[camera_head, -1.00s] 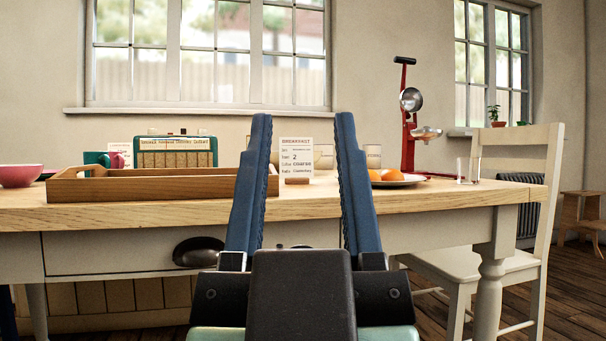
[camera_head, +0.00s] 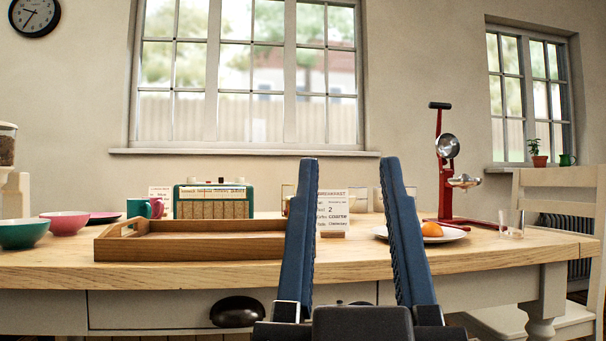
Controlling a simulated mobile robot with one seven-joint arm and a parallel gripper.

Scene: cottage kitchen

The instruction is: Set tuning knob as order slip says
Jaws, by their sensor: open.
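A green radio (camera_head: 213,200) with a tan grille and a pale dial strip stands at the back of the table, behind the wooden tray. Its tuning knob cannot be made out at this size. The order slip (camera_head: 333,213), a white card headed "BREAKFAST", stands in a wooden holder on the table. Its lines include a "2" and "coarse"; the lowest line is too small to read surely. My gripper (camera_head: 348,165) is open and empty, its blue fingers pointing up in front of the table. The slip shows between the fingers, and the left finger covers its left edge.
A wooden tray (camera_head: 190,246) lies in front of the radio. Bowls (camera_head: 22,234) and mugs (camera_head: 139,208) stand to the left. A plate with an orange (camera_head: 431,229), a red juicer (camera_head: 445,185) and glasses (camera_head: 511,222) stand to the right. A chair (camera_head: 560,205) is at the right end.

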